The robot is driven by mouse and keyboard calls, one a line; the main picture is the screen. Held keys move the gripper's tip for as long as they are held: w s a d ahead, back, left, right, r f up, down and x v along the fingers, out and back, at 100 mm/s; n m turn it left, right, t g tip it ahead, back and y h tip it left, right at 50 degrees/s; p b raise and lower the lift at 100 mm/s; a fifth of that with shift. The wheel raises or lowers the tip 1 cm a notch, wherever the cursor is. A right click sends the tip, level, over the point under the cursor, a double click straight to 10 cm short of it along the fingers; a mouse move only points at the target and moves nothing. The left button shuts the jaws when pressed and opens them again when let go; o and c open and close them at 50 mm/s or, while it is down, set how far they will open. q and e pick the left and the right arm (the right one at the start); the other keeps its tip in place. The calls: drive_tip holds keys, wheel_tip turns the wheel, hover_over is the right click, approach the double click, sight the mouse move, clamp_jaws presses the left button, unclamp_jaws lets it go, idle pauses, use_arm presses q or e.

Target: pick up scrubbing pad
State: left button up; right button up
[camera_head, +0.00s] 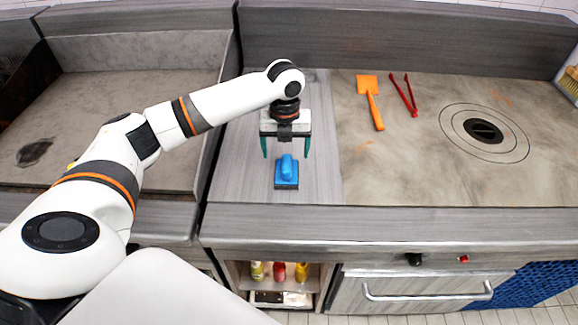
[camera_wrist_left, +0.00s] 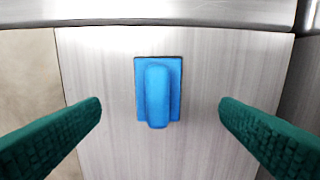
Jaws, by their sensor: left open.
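The scrubbing pad (camera_head: 286,172) is blue with a raised blue handle and a dark underside. It lies on the bare metal counter section near the front edge. In the left wrist view the pad (camera_wrist_left: 158,92) sits centred between the fingers, apart from both. My left gripper (camera_head: 286,150) has green fingers, points down and is open and empty just behind and above the pad. Its two fingers also show at the sides of the left wrist view (camera_wrist_left: 160,112). My right gripper is not in either view.
An orange spatula (camera_head: 370,100) and red tongs (camera_head: 406,95) lie on the griddle surface (camera_head: 420,165) to the right, near a round drain (camera_head: 484,131). Several bottles (camera_head: 279,271) stand on a shelf below. A raised divider borders the metal section on the left.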

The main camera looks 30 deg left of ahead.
sight(287, 162)
use_arm(q)
wheel_tip(287, 162, down, 2)
drive_tip(key=shift+f, duration=0.15)
drive_tip(key=f, duration=0.1)
drive_tip(key=f+p, duration=0.1)
drive_tip(key=shift+w+f, duration=0.3)
wheel_tip(287, 162, down, 2)
drive_tip(key=shift+s+f+p, duration=0.1)
drive_tip(key=shift+f+p, duration=0.1)
drive_tip(key=shift+p, duration=0.35)
drive_tip(key=shift+f, duration=0.5)
drive_tip(key=c, duration=0.9)
drive_tip(key=shift+c, duration=1.1)
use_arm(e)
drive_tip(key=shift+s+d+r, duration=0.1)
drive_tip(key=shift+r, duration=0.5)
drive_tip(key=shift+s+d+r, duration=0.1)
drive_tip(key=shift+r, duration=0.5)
